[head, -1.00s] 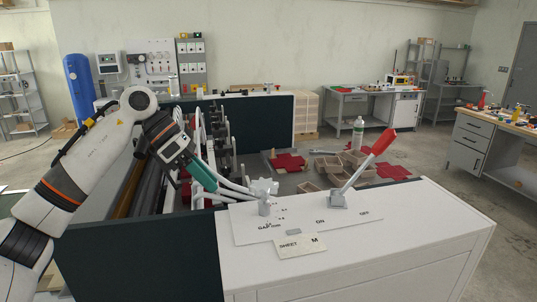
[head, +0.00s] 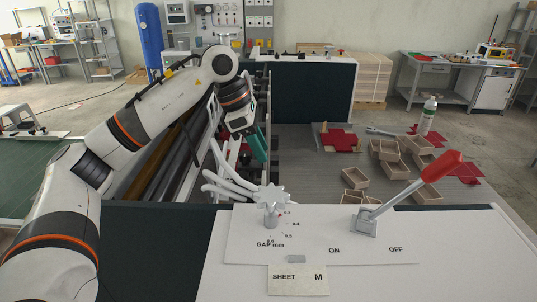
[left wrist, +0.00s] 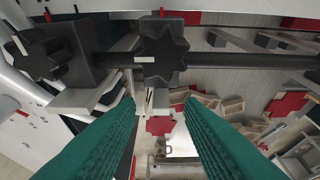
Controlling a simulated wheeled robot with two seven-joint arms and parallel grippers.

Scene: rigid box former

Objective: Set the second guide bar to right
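My left gripper (head: 258,147) hangs over the machine's guide area, behind the white control panel. In the left wrist view its two teal fingers (left wrist: 160,104) are apart with nothing held between them. Just beyond the tips is a dark star knob (left wrist: 165,50) with a white mark, on a block on a dark cross rod (left wrist: 240,60). A second dark star knob (left wrist: 38,52) sits on the same rod to the left. A pale bar lies under the middle knob, partly hidden. Which one is the second guide bar I cannot tell. My right gripper is not in view.
White curved hoses (head: 225,180) stand near the gripper. The control panel (head: 340,235) carries a pale star knob (head: 271,200) and a red-handled lever (head: 415,190). Small open boxes (head: 390,170) and red flat blanks (head: 340,139) lie on the grey deck.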

